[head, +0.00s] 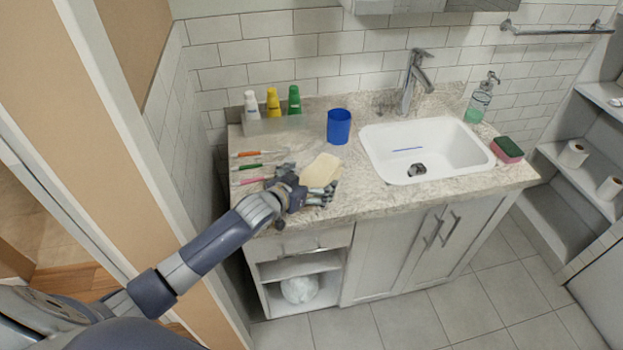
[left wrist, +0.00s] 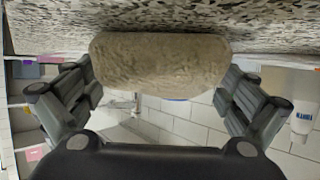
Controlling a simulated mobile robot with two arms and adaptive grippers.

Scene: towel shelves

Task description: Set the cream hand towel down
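The cream hand towel (head: 321,171) lies on the stone countertop (head: 370,205), near the front edge and left of the sink. In the left wrist view the folded towel (left wrist: 160,60) appears against the speckled counter, which is at the top of that picture. My left gripper (head: 316,188) is low over the counter at the towel's near side. In the left wrist view the gripper's fingers (left wrist: 160,88) are spread wide, one near each end of the towel, and do not visibly clamp it. My right gripper is not in view.
Left of the towel lie several toothbrushes (head: 250,167). Behind it stand a blue cup (head: 339,126) and three bottles (head: 272,103) on a tray. The sink (head: 440,140) is to the right, with a sponge (head: 507,149) and soap dispenser (head: 480,101) beyond.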

